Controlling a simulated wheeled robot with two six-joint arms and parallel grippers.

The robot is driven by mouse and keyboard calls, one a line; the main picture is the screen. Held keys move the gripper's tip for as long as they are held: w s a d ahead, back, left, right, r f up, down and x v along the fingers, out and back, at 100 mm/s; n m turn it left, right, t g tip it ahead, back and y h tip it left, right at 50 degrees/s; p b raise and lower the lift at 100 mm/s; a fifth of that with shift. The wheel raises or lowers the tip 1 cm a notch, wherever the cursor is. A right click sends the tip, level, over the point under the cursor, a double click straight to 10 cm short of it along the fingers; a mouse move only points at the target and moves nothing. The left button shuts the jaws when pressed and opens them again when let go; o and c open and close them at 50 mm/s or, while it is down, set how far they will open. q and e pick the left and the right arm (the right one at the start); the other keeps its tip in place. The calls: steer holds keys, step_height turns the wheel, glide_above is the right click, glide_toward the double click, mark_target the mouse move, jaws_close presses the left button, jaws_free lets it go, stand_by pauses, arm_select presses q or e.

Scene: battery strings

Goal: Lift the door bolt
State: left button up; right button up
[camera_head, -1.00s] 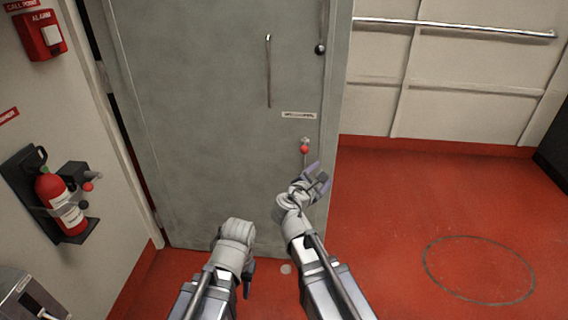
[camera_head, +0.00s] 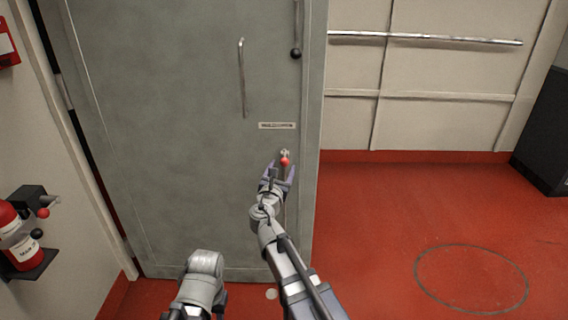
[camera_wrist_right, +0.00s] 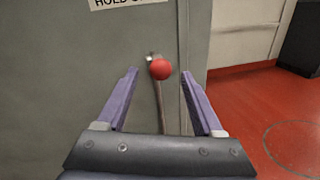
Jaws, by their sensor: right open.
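The grey door (camera_head: 180,130) fills the left middle of the head view. The door bolt's red knob (camera_head: 285,161) sits low near the door's right edge, below a small label. In the right wrist view the red knob (camera_wrist_right: 161,69) is above and between the fingertips, with a thin rod running down below it. My right gripper (camera_head: 279,170) is open and empty, just below the knob; it also shows in the right wrist view (camera_wrist_right: 162,85). My left gripper (camera_head: 206,265) is low at the bottom of the head view, its fingers hidden.
A vertical door handle (camera_head: 242,80) and a dark knob (camera_head: 296,53) are higher on the door. A fire extinguisher (camera_head: 18,240) hangs at left. A handrail (camera_head: 430,39) runs along the right wall. The red floor (camera_head: 400,210) at right is clear.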

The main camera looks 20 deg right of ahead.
mark_target(283, 164)
steer(key=x, duration=0.4)
steer(key=shift+d, duration=0.1)
steer(key=shift+c, duration=0.3)
jaws_close()
stand_by(1.0)
